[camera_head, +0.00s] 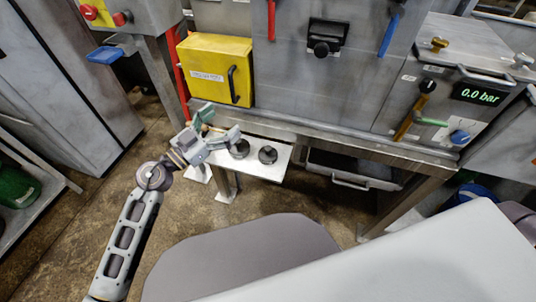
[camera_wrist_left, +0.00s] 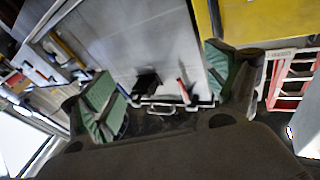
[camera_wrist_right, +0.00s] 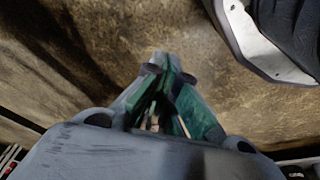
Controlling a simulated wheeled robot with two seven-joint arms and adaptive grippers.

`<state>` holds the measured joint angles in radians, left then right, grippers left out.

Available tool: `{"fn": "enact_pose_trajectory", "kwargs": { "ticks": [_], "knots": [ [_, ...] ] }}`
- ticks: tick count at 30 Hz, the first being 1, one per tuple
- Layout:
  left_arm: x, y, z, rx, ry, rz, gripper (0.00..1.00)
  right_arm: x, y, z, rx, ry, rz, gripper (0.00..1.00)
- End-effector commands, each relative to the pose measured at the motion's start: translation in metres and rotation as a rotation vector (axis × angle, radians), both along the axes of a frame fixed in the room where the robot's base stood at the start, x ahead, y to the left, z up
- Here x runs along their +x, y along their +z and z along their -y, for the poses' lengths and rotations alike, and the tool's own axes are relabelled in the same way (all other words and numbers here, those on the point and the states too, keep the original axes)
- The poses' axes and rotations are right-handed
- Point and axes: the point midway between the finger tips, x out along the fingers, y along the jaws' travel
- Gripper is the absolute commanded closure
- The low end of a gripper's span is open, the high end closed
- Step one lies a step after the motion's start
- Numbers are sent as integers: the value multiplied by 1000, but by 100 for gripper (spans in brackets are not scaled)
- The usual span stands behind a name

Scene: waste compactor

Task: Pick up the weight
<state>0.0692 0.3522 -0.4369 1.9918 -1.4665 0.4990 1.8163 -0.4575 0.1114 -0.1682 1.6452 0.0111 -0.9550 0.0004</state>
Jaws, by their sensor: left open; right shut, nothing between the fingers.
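Two dark round weights with knobs, a left one (camera_head: 240,149) and a right one (camera_head: 268,155), stand on a small white shelf (camera_head: 267,173) in the head view. My left gripper (camera_head: 218,122) is open and empty, just left of and seemingly above the left weight. Its lower finger overlaps that weight's edge in the picture; I cannot tell whether they touch. In the left wrist view my left gripper (camera_wrist_left: 163,75) has its green-padded fingers wide apart, and no weight is clearly visible there. My right gripper (camera_wrist_right: 163,65) is shut and empty above the brown floor in the right wrist view.
A yellow box (camera_head: 215,71) with a black handle is on the machine behind my left gripper. An open grey drawer (camera_head: 352,180) is under the bench right of the shelf. A pressure panel reading 0.0 bar (camera_head: 480,95) is at the right. Floor left of the shelf is clear.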

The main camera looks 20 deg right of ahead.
Motion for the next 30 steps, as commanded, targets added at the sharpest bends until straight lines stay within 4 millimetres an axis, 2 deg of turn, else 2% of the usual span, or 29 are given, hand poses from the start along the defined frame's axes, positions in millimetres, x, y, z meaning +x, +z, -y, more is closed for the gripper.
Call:
{"fn": "enact_pose_trajectory", "kwargs": {
  "ticks": [6, 15, 21, 30],
  "knots": [
    [-12, -41, 17, 170, -155, -98, 12, -12, -27, 1, -1, 2, -11, 100],
    [-22, -100, 14, 403, -270, -273, 12, -27, -56, 4, -2, 5, -20, 100],
    [-24, -114, 9, 461, -284, -322, 12, -31, -62, 4, -1, 5, -21, 100],
    [-24, -114, 9, 462, -284, -323, 12, -31, -62, 4, -1, 5, -21, 100]
  ]
}}
